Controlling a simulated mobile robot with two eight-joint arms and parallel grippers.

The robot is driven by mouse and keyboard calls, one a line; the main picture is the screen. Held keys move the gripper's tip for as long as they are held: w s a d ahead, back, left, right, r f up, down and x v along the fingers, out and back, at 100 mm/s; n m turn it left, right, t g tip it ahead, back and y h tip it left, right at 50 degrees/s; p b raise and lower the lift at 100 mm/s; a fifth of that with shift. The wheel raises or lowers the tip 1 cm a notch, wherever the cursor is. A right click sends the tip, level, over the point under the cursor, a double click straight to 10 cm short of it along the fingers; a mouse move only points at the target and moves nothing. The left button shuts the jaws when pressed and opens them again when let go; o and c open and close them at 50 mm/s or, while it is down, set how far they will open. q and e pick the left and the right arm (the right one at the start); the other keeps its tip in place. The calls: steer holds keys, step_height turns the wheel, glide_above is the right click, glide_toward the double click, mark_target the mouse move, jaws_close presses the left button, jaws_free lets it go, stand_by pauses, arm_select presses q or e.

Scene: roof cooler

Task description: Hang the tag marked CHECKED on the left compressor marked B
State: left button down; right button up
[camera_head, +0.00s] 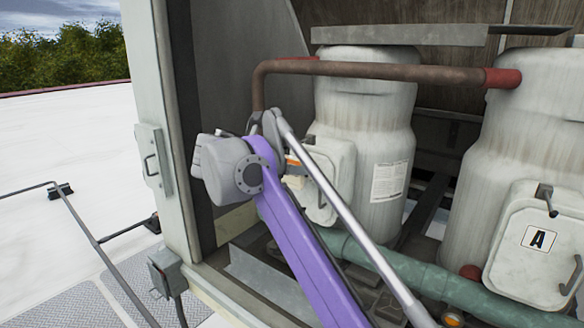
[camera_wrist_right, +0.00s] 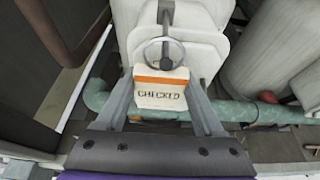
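The tag marked CHECKED (camera_wrist_right: 161,96) is cream with an orange stripe and a metal ring (camera_wrist_right: 146,50). It also shows small in the head view (camera_head: 292,168). The fingertips of my right gripper (camera_wrist_right: 161,78) meet the tag's two sides, so it looks shut on the tag. The ring overlaps the dark hook (camera_wrist_right: 166,14) on the left compressor's cover; I cannot tell whether it is around the hook. The left compressor (camera_head: 366,125) stands upright behind my purple right arm, which partly hides its cover (camera_head: 333,160); no B mark is readable. My left gripper is out of view.
The right compressor (camera_head: 535,130) has a cover marked A (camera_head: 538,239) with its own hook. A rusty pipe (camera_head: 375,70) crosses above and a green pipe (camera_head: 420,275) below. The cabinet's door post (camera_head: 160,120) stands left. Open white roof lies farther left.

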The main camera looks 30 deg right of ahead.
steer(key=o, duration=0.4)
steer(key=shift+o, duration=0.2)
steer(key=v, duration=1)
steer(key=shift+s+a+r+p, duration=0.2)
steer(key=shift+a+p, duration=0.1)
steer(key=shift+p, duration=0.15)
steer(key=s+a+f+m+y, duration=0.2)
steer(key=s+f+m+y, duration=0.2)
steer(key=f, duration=1)
steer(key=s+a+f+m+y, duration=0.2)
steer(key=s+f+m+y, duration=0.2)
steer(key=s+f+m, duration=0.7)
steer(key=s+a+f+m+y, duration=0.3)
steer(key=s+f+m, duration=0.4)
steer(key=f, duration=1.2)
steer(key=s+y, duration=0.1)
steer(key=s, duration=0.2)
steer(key=shift+s+y+p, duration=0.3)
